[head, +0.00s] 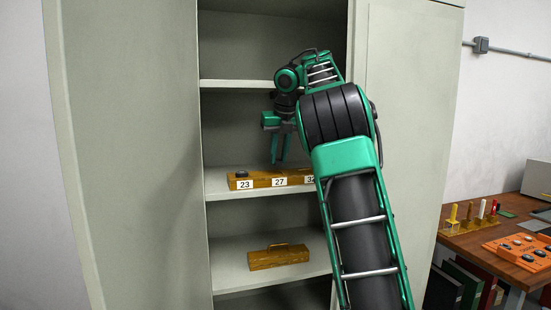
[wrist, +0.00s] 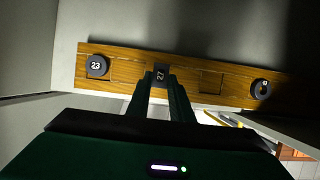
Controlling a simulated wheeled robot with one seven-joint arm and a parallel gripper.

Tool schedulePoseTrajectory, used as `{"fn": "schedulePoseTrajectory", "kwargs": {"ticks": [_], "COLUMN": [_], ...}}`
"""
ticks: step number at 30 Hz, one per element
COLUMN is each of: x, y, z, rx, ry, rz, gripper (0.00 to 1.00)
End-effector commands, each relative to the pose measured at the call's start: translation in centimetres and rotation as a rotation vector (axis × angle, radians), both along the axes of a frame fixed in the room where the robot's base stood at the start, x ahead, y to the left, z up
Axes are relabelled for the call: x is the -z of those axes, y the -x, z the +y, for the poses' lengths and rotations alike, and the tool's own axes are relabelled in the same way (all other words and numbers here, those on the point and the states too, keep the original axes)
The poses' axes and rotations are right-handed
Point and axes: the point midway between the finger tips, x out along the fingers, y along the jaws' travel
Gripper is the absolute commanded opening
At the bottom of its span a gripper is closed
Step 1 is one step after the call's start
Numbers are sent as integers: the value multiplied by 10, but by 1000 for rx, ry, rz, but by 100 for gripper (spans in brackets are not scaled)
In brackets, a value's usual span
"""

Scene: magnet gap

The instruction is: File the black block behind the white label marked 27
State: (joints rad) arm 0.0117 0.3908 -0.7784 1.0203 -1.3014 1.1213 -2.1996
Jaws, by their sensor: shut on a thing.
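The wooden rack (head: 262,182) lies on a cabinet shelf, with white labels 23 (head: 245,184), 27 (head: 279,181) and 32 (head: 310,179) on its front. My gripper (head: 280,160) points down behind the label 27. In the wrist view, my gripper (wrist: 164,80) is shut on a black block (wrist: 160,72) marked 27. The block is over or at the rack's 27 place; I cannot tell whether it rests in it. The fingers hide the part of the rack under it.
An empty square recess (wrist: 211,82) and a dark round piece (wrist: 262,87) lie to the right. A wooden box (head: 278,256) stands on the lower shelf. Cabinet walls close in on both sides.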

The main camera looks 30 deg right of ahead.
Motion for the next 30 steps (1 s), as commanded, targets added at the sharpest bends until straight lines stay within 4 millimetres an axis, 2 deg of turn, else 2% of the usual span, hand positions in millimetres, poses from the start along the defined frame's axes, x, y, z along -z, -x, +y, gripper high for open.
{"fn": "schedulePoseTrajectory", "kwargs": {"ticks": [2, 18, 30], "x": [-4, 25, 28], "y": [-5, -4, -2], "z": [5, 4, 1], "rx": [-7, -7, -3], "ry": [3, 1, 1], "rz": [-15, -9, -9], "gripper": [0, 0, 0]}}
